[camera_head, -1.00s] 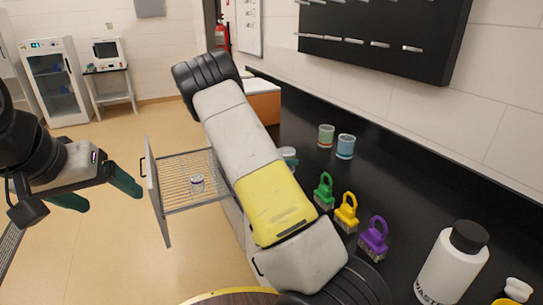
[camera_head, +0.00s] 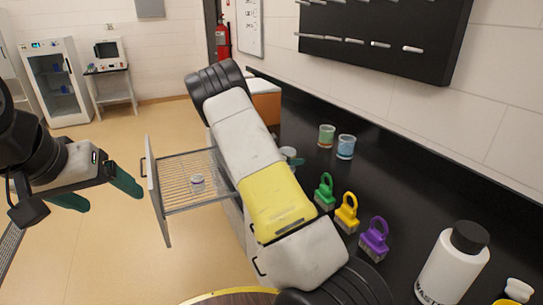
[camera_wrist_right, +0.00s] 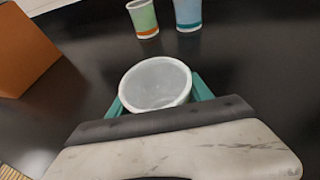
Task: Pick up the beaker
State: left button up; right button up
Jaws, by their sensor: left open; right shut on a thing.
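A clear, whitish beaker (camera_wrist_right: 155,82) stands out in the right wrist view, between the teal fingers of my right gripper (camera_wrist_right: 158,100). The gripper is shut on it. Whether the beaker touches the black counter (camera_head: 300,115) is unclear. My left gripper (camera_head: 107,192) is open and empty at the left, over the floor and apart from the open drawer.
Two cups, one with an orange band (camera_head: 326,136) and one blue (camera_head: 345,147), stand farther back. An open wire drawer (camera_head: 190,165) holds a small jar (camera_head: 197,183).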

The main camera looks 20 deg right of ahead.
aim_at(288, 151)
jog(key=shift+r, duration=0.5)
jog(key=r, duration=0.2)
jog(key=shift+s+a+r, duration=0.3)
jog(key=shift+s+a, duration=0.05)
jog(key=s+a, duration=0.3)
jog(key=s+a+r, duration=0.1)
jog(key=s+a, duration=0.2)
jog(key=s, duration=0.1)
jog(key=s+a, duration=0.3)
jog(key=s, duration=0.1)
jog(key=shift+s+a+r, duration=0.1)
jog(key=shift+s+r, duration=0.15)
jog(key=a+r+n+t+y, duration=0.5)
jog(key=a+n+t+y, duration=0.2)
jog(key=a+n+y, duration=0.1)
jog(key=shift+a+r+n, duration=0.3)
jog(key=shift+a+n, duration=0.5)
jog(key=shift+a, duration=0.45)
jog(key=shift+s+d+f, duration=0.1)
